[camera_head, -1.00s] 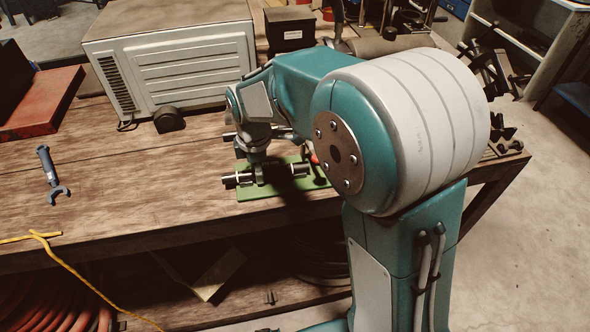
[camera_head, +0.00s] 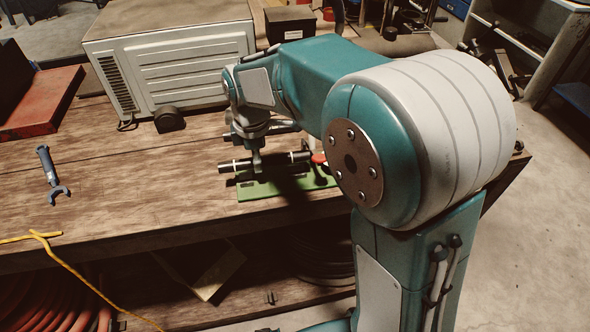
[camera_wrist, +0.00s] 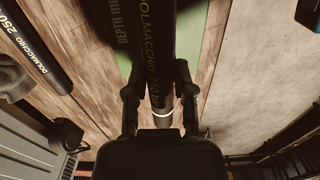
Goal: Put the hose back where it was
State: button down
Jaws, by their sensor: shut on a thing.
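My gripper (camera_head: 257,168) is shut on a black hose (camera_head: 234,165) with white rings. The hose lies crosswise in the jaws, roughly level, a little above the green mat (camera_head: 262,190), with a dark shadow below it. In the wrist view the hose (camera_wrist: 160,62) runs up between the two fingers and bears pale lettering. A second black hose (camera_wrist: 32,42), marked 250, lies on the wooden bench at the upper left of the wrist view.
The wooden bench (camera_head: 150,205) is largely clear to the left, with a blue tool (camera_head: 48,170) on it. A white-grey machine (camera_head: 170,65) stands behind. A red round part (camera_head: 318,158) is close to the hose's right end. A yellow cord (camera_head: 60,258) hangs over the front edge.

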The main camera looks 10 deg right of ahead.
jog(key=shift+r, duration=1.65)
jog(key=w+d+r, duration=0.1)
jog(key=w, duration=0.9)
jog(key=f, duration=0.5)
jog(key=shift+w+f, duration=0.35)
jog(key=shift+d+f, duration=0.1)
jog(key=shift+f, duration=2)
jog(key=shift+c, duration=2.3)
grip_release()
